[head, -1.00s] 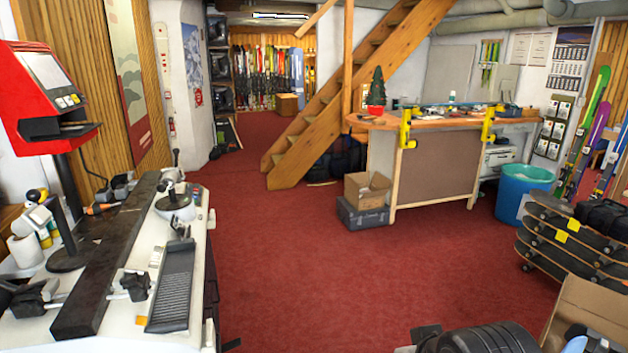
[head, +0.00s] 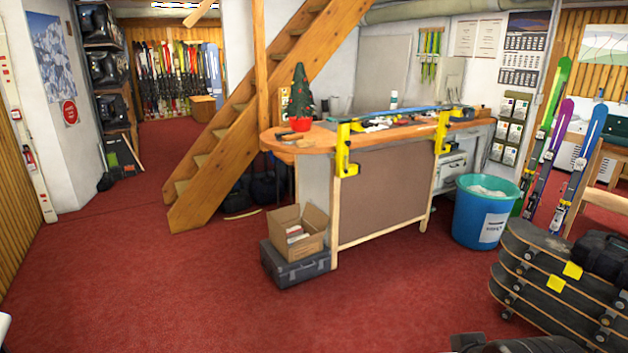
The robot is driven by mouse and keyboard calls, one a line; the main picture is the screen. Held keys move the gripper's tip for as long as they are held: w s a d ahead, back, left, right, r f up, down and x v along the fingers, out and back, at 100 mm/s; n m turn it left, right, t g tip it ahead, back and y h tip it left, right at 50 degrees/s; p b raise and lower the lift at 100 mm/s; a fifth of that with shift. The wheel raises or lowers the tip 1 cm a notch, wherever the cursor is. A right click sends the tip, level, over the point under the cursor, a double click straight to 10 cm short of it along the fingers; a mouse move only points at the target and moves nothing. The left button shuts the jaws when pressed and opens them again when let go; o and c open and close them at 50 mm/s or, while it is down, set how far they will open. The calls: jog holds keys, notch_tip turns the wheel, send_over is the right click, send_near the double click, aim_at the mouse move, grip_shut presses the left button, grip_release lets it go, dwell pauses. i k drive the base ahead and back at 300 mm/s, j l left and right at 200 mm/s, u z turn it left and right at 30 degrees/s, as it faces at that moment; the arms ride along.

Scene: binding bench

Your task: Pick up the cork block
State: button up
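I cannot make out a cork block in the head view. The wooden-topped bench (head: 282,141) stands across the room with small tools and items on its top, too small to tell apart. Two yellow clamps (head: 346,150) are fixed at its front edge. My gripper is not in view.
Red carpet (head: 200,290) lies open before the bench. A cardboard box (head: 305,238) sits on a grey case (head: 296,266) at the bench's left front. A blue bin (head: 478,215) stands to its right. Stacked skateboards (head: 545,285) fill the lower right. A wooden staircase (head: 225,135) rises behind left.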

aim_at(306, 143)
jog(key=i, duration=2.5)
jog(key=i+u, duration=0.25)
jog(key=i, duration=0.2)
jog(key=i+l+u, duration=0.25)
jog(key=i, duration=0.2)
jog(key=i+l+u, duration=0.25)
jog(key=i, duration=0.2)
jog(key=i+l+u, duration=0.25)
jog(key=i, duration=0.15)
